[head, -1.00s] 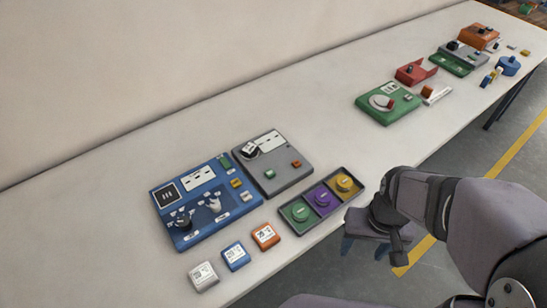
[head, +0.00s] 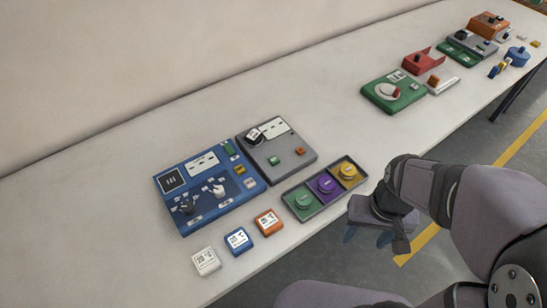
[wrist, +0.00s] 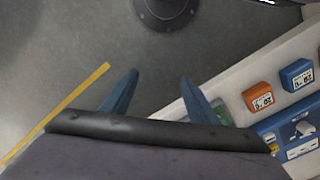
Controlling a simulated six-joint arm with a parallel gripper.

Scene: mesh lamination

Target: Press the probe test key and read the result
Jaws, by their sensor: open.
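A blue panel (head: 232,203) lies on the bench at left centre in the head view, with a dark screen (head: 172,181), white label plates, two knobs, and a green key and a yellow key (head: 239,169) along its right side. A grey panel (head: 284,165) beside it carries a black-and-white dial, a small green button (head: 273,160) and an orange button (head: 300,152). I cannot read which key is the probe test key, nor any result. My gripper (head: 368,236) is open and empty, off the bench's front edge, right of the panels; its blue fingers also show in the wrist view (wrist: 159,78).
A dark tray (head: 322,207) with green, purple and yellow round pieces lies near the front edge. White (head: 206,261), blue (head: 238,241) and orange (head: 268,222) labelled blocks line the front. A green device (head: 410,104) and several others stand far right. The bench between is clear.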

